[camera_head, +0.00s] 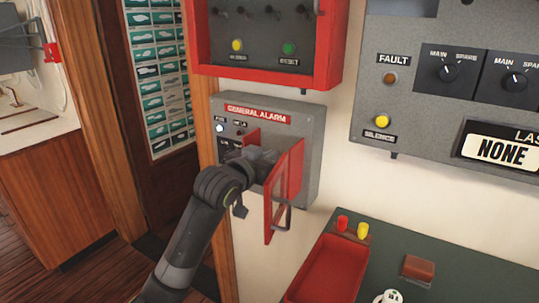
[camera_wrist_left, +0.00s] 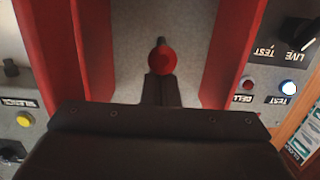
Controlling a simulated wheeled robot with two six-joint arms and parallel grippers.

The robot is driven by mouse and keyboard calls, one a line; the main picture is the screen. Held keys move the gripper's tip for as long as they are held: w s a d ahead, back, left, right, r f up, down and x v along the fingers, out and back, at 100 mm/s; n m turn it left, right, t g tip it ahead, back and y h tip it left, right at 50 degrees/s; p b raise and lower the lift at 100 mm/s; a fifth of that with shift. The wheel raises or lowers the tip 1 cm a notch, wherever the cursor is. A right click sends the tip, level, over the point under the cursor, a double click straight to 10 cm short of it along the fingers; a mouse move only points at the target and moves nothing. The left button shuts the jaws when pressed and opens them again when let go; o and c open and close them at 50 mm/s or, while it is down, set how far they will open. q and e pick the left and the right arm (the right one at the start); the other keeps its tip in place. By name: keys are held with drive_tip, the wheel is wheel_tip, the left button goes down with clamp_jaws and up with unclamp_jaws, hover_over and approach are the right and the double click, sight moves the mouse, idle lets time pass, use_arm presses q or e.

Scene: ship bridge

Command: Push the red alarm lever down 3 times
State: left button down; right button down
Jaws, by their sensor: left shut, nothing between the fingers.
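The grey general alarm box (camera_head: 306,128) hangs on the wall, with a red cover (camera_head: 292,172) swung open toward me. My left gripper (camera_head: 264,158) reaches in between the red cover and a red side wall of the box. In the left wrist view the red alarm lever (camera_wrist_left: 162,60) shows as a round red knob on a short dark stem, between red walls. My left gripper's fingers (camera_wrist_left: 160,86) are shut and empty, with their tips right at the knob in the picture. I cannot tell whether they touch it. In the head view the lever is hidden behind the gripper.
A red-framed panel (camera_head: 334,50) is just above the alarm box. A grey console (camera_head: 420,115) with knobs is on the wall to the right. A red tray (camera_head: 328,272) lies on the dark counter below. A metal handle (camera_head: 287,215) sticks out from the cover.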

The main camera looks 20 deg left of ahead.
use_arm(q)
drive_tip(key=shift+f, duration=0.85)
drive_tip(key=shift+r, duration=0.1)
drive_tip(key=shift+r+p, duration=2.3)
drive_tip(key=shift+p, duration=0.45)
